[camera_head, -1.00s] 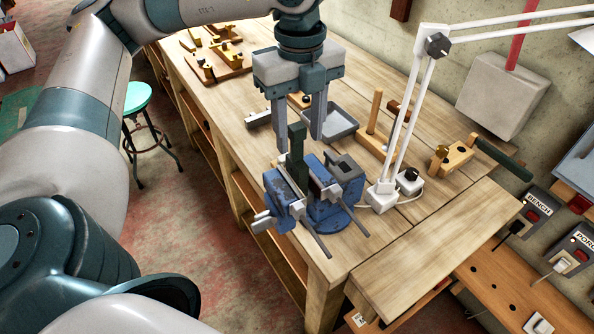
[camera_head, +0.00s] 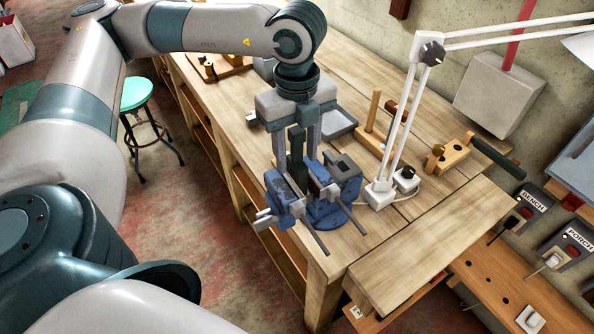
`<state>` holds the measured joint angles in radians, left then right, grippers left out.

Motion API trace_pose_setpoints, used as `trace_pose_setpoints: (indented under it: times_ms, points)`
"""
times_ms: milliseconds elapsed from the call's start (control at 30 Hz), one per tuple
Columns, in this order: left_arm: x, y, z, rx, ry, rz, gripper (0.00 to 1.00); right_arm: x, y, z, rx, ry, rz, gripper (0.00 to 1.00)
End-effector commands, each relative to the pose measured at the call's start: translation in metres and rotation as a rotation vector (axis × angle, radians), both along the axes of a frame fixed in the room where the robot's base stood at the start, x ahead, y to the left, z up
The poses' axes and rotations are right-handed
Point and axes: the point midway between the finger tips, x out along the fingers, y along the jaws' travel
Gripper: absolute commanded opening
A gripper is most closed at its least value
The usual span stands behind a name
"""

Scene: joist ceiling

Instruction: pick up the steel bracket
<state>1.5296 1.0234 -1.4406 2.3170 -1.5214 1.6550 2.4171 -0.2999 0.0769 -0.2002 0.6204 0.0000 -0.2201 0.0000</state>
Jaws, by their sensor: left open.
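A dark upright piece, which appears to be the steel bracket (camera_head: 298,146), stands clamped in the jaws of a blue bench vise (camera_head: 338,183) near the front corner of the workbench. My left gripper (camera_head: 297,162) points straight down over the vise. Its two fingers are open, one on each side of the bracket, with the tips low near the vise jaws. I cannot tell whether either finger touches the bracket. The bracket's lower part is hidden in the vise. My right gripper is not in view.
A white lamp arm (camera_head: 402,120) rises close to the right of the vise. A grey tray (camera_head: 340,123) lies behind the gripper, and wooden pegs (camera_head: 372,110) and a clamp (camera_head: 452,155) stand to the right. The bench's (camera_head: 400,255) front right is clear.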

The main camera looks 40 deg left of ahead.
Motion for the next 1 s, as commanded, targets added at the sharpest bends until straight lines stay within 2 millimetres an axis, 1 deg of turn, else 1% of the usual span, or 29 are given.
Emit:
trace_pose_setpoints:
  times_ms: [333, 367, 400, 467, 500, 533, 1000]
  points:
    - [0.0002, 0.0001, 0.0002, 0.0, 0.0, 0.001, 0.44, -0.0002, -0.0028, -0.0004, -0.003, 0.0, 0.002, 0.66]
    - [0.0002, 0.0001, 0.0002, 0.0, 0.0, 0.001, 0.41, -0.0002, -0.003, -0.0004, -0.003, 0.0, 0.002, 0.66]
    - [0.0002, 0.0001, 0.0002, 0.0, 0.0, 0.001, 0.32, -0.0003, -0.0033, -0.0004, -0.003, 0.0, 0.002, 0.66]
    - [0.0002, 0.0001, 0.0002, 0.0, 0.0, 0.001, 0.17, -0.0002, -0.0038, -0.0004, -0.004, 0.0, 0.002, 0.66]
    - [0.0003, 0.0001, 0.0002, 0.0, 0.0, 0.001, 0.08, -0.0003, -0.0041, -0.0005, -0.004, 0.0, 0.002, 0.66]
    - [0.0003, 0.0001, 0.0003, 0.0, 0.0, 0.001, 0.01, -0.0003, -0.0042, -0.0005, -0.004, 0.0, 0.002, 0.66]
    - [0.0001, -0.0021, 0.002, -0.001, -0.003, 0.001, 0.0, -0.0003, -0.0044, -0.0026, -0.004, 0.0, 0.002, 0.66]
